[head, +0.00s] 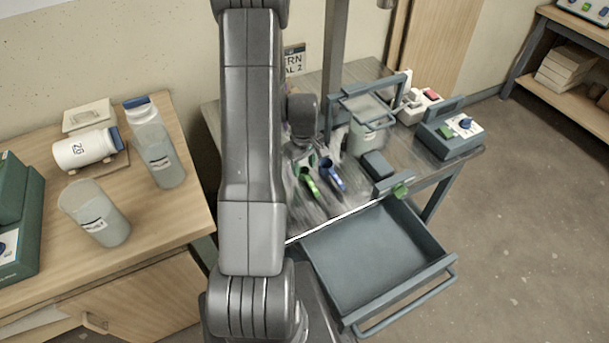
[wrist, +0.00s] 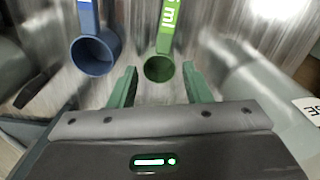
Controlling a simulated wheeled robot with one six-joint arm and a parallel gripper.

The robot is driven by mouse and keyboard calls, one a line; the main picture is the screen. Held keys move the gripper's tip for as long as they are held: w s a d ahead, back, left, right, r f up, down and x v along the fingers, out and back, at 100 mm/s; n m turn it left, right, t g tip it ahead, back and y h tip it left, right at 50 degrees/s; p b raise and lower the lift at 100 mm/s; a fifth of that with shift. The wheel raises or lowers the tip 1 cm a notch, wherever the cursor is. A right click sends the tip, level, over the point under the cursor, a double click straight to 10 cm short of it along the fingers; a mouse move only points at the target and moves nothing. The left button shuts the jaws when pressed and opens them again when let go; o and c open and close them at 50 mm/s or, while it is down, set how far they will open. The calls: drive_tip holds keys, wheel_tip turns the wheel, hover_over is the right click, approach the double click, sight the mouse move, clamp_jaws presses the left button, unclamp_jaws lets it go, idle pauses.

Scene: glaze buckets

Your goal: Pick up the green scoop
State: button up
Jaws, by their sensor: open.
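The green scoop (wrist: 159,68) has a round cup and a flat handle with white lettering, and lies on the metal tabletop. In the wrist view its cup sits between the tips of my gripper (wrist: 160,88), which is open, with a finger on each side and a gap to both. In the head view the green scoop (head: 309,184) lies left of the blue scoop (head: 332,175). The blue scoop (wrist: 95,52) is also in the wrist view, left of my gripper. My gripper (head: 300,155) is partly hidden by my arm in the head view.
An open empty drawer (head: 372,255) juts from the metal table (head: 320,207). A clear container (head: 368,132) in a frame and a dark box with a blue knob (head: 448,135) stand right of the scoops. A pale cylinder (wrist: 265,95) is close on the right in the wrist view.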

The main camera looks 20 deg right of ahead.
drive_tip(key=shift+s+f, duration=0.1)
drive_tip(key=shift+f, duration=1.1)
drive_tip(key=shift+c, duration=0.2)
drive_tip(key=c, duration=0.7)
